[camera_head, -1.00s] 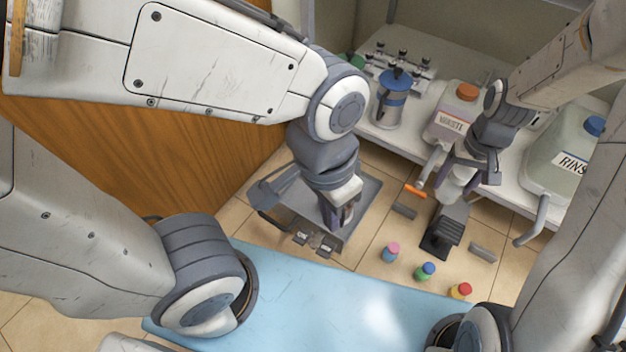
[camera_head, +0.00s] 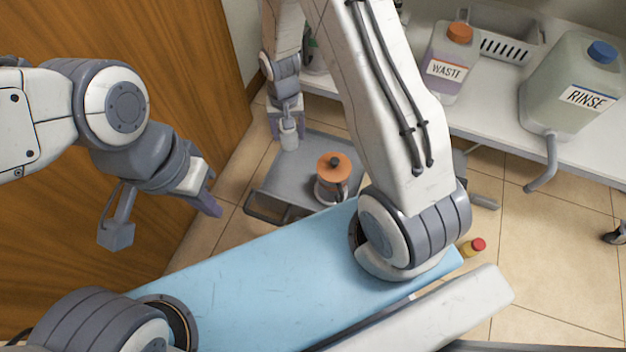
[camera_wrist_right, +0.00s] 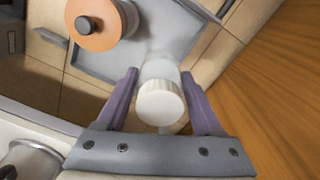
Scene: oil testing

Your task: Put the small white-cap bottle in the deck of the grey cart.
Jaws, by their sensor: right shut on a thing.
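The small white-cap bottle (camera_head: 289,138) is held cap up in my right gripper (camera_head: 287,118). In the head view it appears over the far-left part of the grey cart's deck (camera_head: 278,178). The right wrist view shows the bottle's white cap (camera_wrist_right: 160,102) between the two purple fingers (camera_wrist_right: 158,95), with the deck (camera_wrist_right: 182,30) beyond it. Whether its base touches the deck cannot be told. My left gripper (camera_head: 160,216) is open and empty, left of the cart, its fingers wide apart.
An orange-topped pot (camera_head: 325,190) stands on the deck's right part. A blue surface (camera_head: 270,285) lies in front. The waste jug (camera_head: 443,75) and rinse jug (camera_head: 570,90) stand on the white shelf (camera_head: 490,125). A wooden panel (camera_head: 110,30) closes off the left.

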